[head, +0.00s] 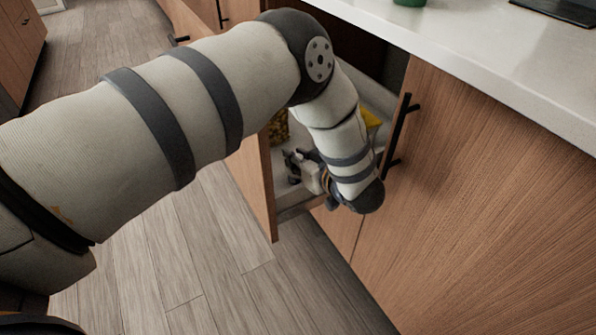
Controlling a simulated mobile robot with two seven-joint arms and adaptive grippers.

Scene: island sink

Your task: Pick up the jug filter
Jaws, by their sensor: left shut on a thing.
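My left arm comes in from the left, bends at its elbow and reaches down into an open drawer (262,190) under the counter. My left gripper (296,168) is low inside the drawer, small and partly covered by my own wrist. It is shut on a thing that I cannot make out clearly. I cannot pick out the jug filter for certain. A yellow item (371,118) shows behind my forearm in the drawer, and a patterned yellow-brown item (279,127) shows to the left of it. My right gripper is not in view.
A white countertop (480,60) runs above the drawer, with a green object (409,2) at its back edge. A wooden cabinet door (470,190) with a black handle (400,130) stands close right of my wrist. The wood floor (215,250) at lower left is clear.

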